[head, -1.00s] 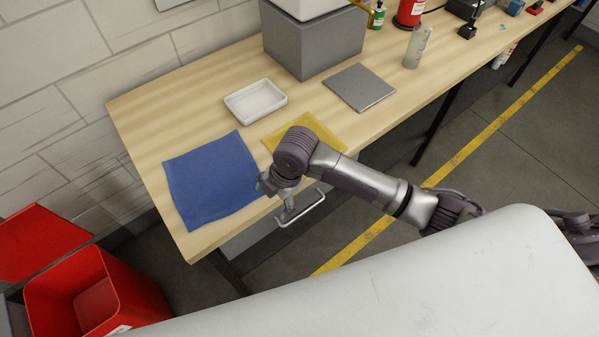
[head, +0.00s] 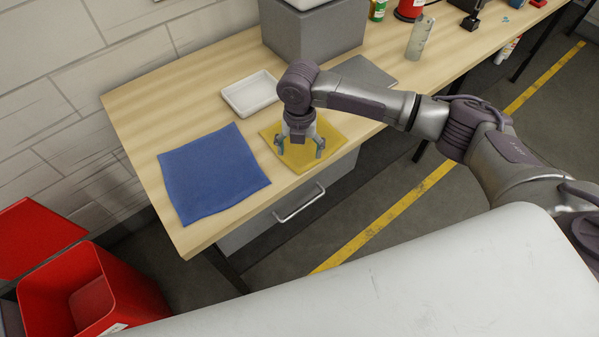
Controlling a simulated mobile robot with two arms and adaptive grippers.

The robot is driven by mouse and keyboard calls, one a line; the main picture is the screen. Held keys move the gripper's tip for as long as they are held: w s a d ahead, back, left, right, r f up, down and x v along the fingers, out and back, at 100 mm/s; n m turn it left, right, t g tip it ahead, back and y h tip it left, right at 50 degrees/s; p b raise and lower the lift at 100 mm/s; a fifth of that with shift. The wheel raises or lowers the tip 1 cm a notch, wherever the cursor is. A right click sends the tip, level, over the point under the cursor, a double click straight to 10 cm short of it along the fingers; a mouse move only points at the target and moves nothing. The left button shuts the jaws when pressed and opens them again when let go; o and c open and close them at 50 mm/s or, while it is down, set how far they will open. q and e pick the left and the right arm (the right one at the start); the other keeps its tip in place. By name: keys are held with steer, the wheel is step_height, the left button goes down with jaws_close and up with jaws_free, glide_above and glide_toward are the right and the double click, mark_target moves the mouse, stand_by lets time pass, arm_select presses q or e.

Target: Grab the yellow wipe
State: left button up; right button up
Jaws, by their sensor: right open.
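The yellow wipe (head: 334,135) lies flat on the wooden workbench, to the right of a blue wipe (head: 212,174). My right gripper (head: 299,152) points down over the yellow wipe with its two fingers spread apart. Nothing is between the fingers except the wipe's surface below. I cannot tell whether the fingertips touch the cloth. The gripper and wrist hide part of the wipe's middle and far edge. My left gripper is not in the head view.
A white tray (head: 250,95) sits behind the yellow wipe. A grey plate (head: 364,72) lies partly behind my arm, near a grey block (head: 312,38) and a clear bottle (head: 420,38). A drawer handle (head: 300,204) juts from the bench front. A red open bin (head: 90,290) stands lower left.

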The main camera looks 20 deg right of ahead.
mark_target(299, 169)
step_height(299, 169, down, 5)
steer(key=b, duration=0.3)
steer(key=shift+f, duration=0.1)
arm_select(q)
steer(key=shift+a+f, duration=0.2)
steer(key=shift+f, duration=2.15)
arm_select(e)
steer(key=shift+f, duration=0.45)
